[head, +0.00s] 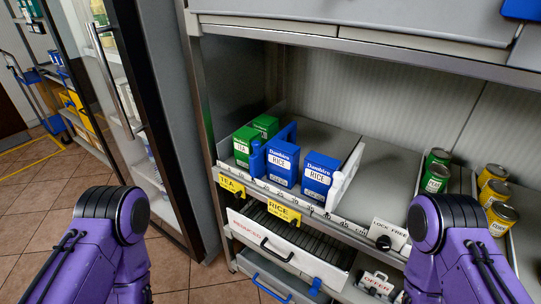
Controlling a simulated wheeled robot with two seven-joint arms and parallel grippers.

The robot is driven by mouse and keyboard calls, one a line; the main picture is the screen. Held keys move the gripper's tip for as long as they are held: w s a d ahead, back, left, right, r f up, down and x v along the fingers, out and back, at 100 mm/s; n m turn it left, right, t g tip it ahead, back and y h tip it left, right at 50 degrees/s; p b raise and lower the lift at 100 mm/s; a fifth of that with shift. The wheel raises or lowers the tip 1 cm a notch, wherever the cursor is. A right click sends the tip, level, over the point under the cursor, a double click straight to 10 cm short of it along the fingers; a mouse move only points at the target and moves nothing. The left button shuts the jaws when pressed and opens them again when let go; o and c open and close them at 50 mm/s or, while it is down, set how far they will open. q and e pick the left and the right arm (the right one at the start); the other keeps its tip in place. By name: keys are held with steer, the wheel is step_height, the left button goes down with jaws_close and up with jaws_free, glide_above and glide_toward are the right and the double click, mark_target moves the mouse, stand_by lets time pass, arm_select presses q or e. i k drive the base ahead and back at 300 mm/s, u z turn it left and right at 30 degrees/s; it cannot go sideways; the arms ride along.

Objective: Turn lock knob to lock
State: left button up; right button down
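A black round lock knob (383,242) sits on the front edge of the shelf, right of the scale strip. A white label (390,229) reading LOCK and FREE is just above it. Which word the knob points to is too small to tell. My two purple arms show at the lower left and lower right. The right arm's dark joint is close to the knob in the picture, to its right. Neither gripper is in view.
Green cans (436,177) and yellow cans (501,217) stand right. Drawers (290,246) are below; a glass-door cabinet (125,100) is left.

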mark_target(384, 243)
steer(key=u, duration=1.75)
steer(key=k, duration=1.25)
steer(key=z, duration=1.6)
steer(key=i, duration=0.5)
